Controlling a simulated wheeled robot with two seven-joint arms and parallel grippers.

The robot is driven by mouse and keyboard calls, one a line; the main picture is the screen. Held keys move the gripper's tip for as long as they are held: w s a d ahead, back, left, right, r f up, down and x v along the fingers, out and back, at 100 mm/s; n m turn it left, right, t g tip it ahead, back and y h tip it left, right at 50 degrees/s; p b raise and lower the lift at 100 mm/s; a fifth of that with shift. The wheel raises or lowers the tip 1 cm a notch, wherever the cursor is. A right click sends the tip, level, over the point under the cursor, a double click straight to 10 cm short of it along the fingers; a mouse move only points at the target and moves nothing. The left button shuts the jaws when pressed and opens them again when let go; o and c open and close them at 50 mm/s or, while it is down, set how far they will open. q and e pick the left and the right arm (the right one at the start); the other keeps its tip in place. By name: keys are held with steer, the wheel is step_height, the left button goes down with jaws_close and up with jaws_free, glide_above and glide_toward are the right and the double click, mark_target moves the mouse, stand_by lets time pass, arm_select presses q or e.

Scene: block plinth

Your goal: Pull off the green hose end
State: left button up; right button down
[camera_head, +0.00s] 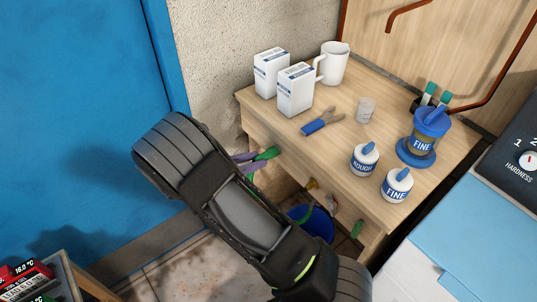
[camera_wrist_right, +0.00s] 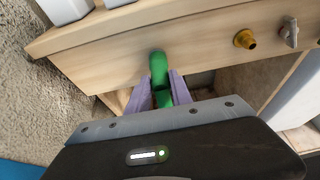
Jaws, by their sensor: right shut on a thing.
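The green hose end (camera_head: 267,153) is at the left part of the wooden bench's front board in the head view. In the right wrist view the green hose end (camera_wrist_right: 158,66) stands between two purple fingers, its far end against the board; whether it is still seated there cannot be told. My right gripper (camera_wrist_right: 161,82) is shut on it. In the head view my right gripper (camera_head: 250,160) shows only as purple fingertips past my dark arm, which hides the rest. My left gripper is not in view.
Brass (camera_wrist_right: 245,39) and grey (camera_wrist_right: 289,32) fittings sit right of the hose end on the board. A blue bucket (camera_head: 318,224) stands below. A blue door (camera_head: 70,100) is left.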

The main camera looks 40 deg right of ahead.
steer(key=shift+a, duration=0.15)
stand_by(0.5)
steer(key=shift+a, duration=1.8)
steer(key=a, duration=0.4)
steer(key=shift+w+p, duration=0.1)
steer(key=shift+p, duration=0.2)
